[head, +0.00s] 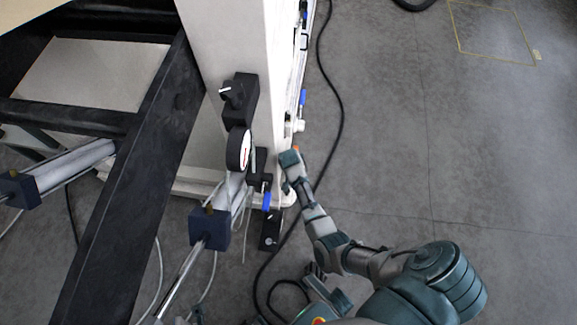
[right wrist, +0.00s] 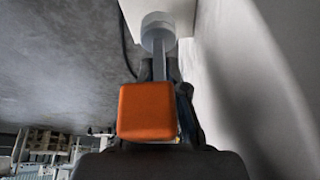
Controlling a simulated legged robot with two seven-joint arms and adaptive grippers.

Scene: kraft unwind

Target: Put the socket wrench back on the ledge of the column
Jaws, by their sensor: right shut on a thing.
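The socket wrench shows in the right wrist view as an orange block-shaped end (right wrist: 148,112) with a grey shaft and a round grey head beyond it. In the head view only a small orange spot (head: 296,148) of it shows. My right gripper (head: 291,160) is shut on the wrench, close beside the right face of the white column (head: 228,45). The dark fingers (right wrist: 160,72) are partly hidden behind the orange end. I cannot make out the ledge clearly, nor whether the wrench touches the column.
A round gauge (head: 238,149) and a black clamp block (head: 239,98) stick out from the column's front. A black beam (head: 130,180) runs along the left. A black cable (head: 334,120) lies on the floor. The grey floor (head: 450,150) at right is mostly clear.

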